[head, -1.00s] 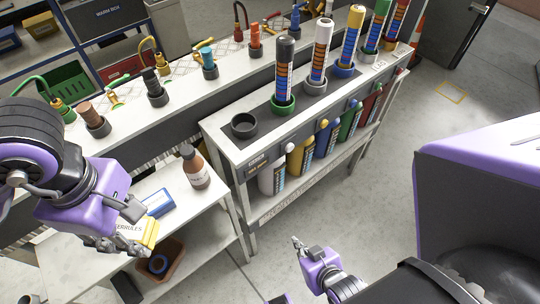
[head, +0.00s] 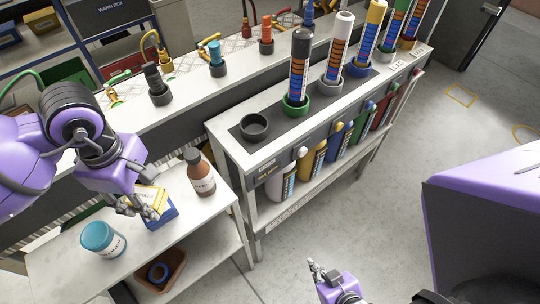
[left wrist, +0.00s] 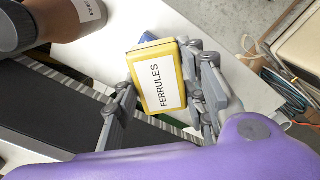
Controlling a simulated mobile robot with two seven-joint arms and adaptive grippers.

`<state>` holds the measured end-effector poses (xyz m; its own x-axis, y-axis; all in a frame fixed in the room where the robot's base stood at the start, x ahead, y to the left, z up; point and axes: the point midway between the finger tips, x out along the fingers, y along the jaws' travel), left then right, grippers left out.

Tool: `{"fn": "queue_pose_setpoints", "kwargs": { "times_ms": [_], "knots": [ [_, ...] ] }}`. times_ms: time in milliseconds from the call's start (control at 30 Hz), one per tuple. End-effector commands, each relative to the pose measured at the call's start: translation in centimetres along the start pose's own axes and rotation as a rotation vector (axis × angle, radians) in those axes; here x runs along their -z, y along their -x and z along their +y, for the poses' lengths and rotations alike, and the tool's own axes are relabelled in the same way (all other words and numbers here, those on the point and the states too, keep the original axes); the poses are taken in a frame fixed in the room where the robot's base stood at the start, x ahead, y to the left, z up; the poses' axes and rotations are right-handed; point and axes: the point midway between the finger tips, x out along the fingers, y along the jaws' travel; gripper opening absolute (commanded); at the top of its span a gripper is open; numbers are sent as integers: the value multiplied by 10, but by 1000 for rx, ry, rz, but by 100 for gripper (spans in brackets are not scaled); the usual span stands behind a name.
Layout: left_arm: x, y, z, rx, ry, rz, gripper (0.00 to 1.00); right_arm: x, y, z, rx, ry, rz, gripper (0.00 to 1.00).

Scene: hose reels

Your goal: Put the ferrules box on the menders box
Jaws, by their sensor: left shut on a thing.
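The ferrules box (head: 153,195) is yellow with a white label, and my left gripper (head: 138,207) is shut on it. In the left wrist view the ferrules box (left wrist: 160,85) sits between the fingers, its label facing the camera. The blue box (head: 165,216), probably the menders box, lies on the small white table, its label hidden. The ferrules box overlaps it from above in the head view; I cannot tell whether they touch. A blue corner (left wrist: 147,38) shows past the ferrules box. My right gripper (head: 317,269) is low and empty, away from the table; its opening is unclear.
A brown bottle (head: 201,175) stands just right of the blue box. A white jar with a blue lid (head: 103,239) stands at the table's front left. A brown bin (head: 161,270) is on the lower shelf. The reel bench (head: 225,140) stands to the right.

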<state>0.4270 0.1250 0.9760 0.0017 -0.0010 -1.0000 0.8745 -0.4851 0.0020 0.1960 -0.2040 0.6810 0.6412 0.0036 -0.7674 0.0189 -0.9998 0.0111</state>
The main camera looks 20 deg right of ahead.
Motion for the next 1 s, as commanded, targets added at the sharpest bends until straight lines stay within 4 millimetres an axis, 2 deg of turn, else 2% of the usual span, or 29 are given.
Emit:
{"fn": "queue_pose_setpoints", "kwargs": {
  "times_ms": [100,300,667,700,833,1000],
  "knots": [
    [4,-11,7,2,2,1,8,2,-1,1,2,5,3,0],
    [3,-38,5,1,1,0,8,2,-1,2,1,8,3,0],
    [3,-43,5,1,1,0,8,-2,-2,3,-5,2,-1,0],
    [3,-44,5,2,1,0,40,-2,-2,3,-6,0,-1,0],
    [3,-42,5,1,1,1,57,0,-2,2,-7,-6,3,0],
    [3,-42,5,0,1,1,57,1,-2,2,-7,-8,5,0]
  ]
}}
